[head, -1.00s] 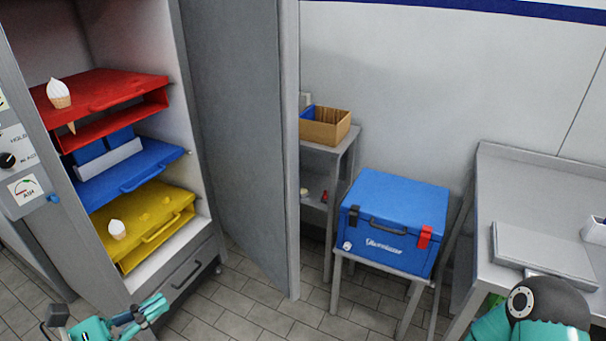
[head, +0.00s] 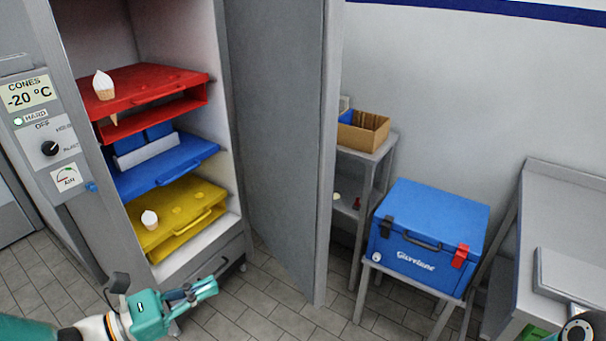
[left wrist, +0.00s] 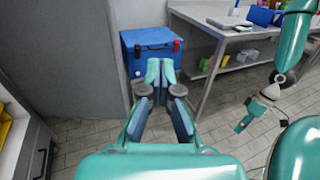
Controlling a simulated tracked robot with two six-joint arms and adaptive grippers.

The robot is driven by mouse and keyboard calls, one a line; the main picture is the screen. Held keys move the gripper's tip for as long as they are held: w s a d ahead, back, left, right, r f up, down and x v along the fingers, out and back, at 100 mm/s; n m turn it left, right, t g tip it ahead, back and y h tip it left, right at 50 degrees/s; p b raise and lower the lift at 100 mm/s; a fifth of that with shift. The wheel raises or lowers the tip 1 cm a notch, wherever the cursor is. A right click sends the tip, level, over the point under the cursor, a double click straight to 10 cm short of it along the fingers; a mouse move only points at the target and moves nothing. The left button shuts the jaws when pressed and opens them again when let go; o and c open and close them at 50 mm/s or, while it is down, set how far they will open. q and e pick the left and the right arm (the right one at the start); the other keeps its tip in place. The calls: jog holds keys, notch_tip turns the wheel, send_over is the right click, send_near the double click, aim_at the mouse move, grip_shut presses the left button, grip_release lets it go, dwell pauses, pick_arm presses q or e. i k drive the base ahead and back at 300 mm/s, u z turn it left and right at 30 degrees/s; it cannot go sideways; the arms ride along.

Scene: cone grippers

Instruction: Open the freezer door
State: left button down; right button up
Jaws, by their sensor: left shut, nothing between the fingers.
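The tall grey freezer (head: 85,180) stands at left in the head view, with a "-20 °C" label on its front. Its grey door (head: 285,140) is swung wide open to the right, and the inside shows. The door also shows as a grey panel at upper left in the left wrist view (left wrist: 65,50). My left gripper (head: 210,289) is shut and empty, low in front of the freezer's bottom drawer and apart from the door. My right gripper (left wrist: 243,124) shows small at right in the left wrist view; its finger state is unclear.
Red (head: 155,90), blue (head: 175,173) and yellow (head: 190,225) trays sit inside, with cones on the red and yellow ones. A blue cooler (head: 430,230) stands on a small table right of the door. A steel table (head: 570,200) is at far right. Tiled floor lies clear in front.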

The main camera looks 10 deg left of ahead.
aim_at(285, 56)
jog(key=i, duration=0.9)
jog(key=z, duration=0.05)
